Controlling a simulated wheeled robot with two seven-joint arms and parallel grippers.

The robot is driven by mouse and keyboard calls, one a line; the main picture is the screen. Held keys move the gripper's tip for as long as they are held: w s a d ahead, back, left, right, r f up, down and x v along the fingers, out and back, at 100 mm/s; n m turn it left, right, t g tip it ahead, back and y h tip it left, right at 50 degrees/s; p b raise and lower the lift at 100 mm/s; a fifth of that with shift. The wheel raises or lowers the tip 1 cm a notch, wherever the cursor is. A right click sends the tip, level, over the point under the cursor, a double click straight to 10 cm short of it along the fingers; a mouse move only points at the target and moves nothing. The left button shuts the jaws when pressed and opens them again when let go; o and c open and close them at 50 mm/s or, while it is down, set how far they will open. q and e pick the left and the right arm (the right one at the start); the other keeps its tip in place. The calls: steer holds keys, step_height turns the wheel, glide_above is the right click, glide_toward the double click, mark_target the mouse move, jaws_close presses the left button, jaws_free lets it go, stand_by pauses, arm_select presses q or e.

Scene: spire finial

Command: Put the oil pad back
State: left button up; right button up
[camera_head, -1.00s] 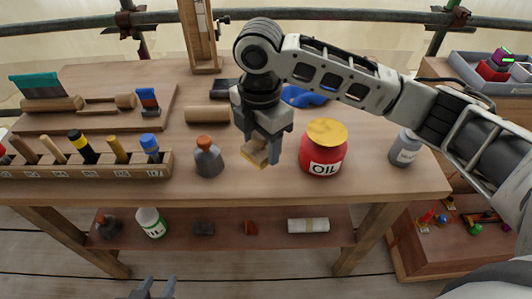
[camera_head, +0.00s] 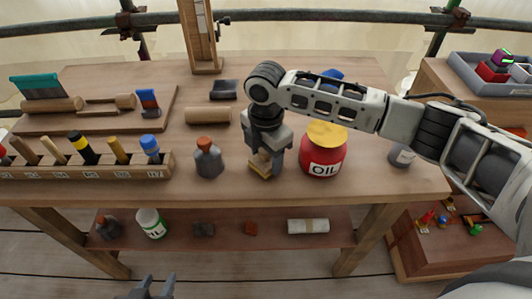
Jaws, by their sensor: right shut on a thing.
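The oil pad appears to be the tan, yellowish block (camera_head: 260,165) in my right gripper (camera_head: 265,168). The gripper is shut on it and points down at the bench top, between the grey bottle and the oil pot. Whether the block touches the bench I cannot tell. The red pot labelled OIL (camera_head: 323,151), with a yellow-tan top, stands just right of the gripper. My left gripper (camera_head: 152,284) is at the bottom edge of the view, below and in front of the bench, empty with its fingers apart.
A grey bottle with an orange top (camera_head: 208,158) stands left of the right gripper. A tool rack (camera_head: 100,173) lines the front left of the bench (camera_head: 360,187). A wooden cylinder (camera_head: 207,115) lies behind. A grey labelled jar (camera_head: 402,154) stands at right, partly behind my arm.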

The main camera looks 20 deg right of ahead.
steer(key=shift+f, duration=0.15)
steer(key=o, duration=0.9)
steer(key=shift+r, duration=0.55)
step_height(320, 180, up, 10)
steer(key=shift+r, duration=0.65)
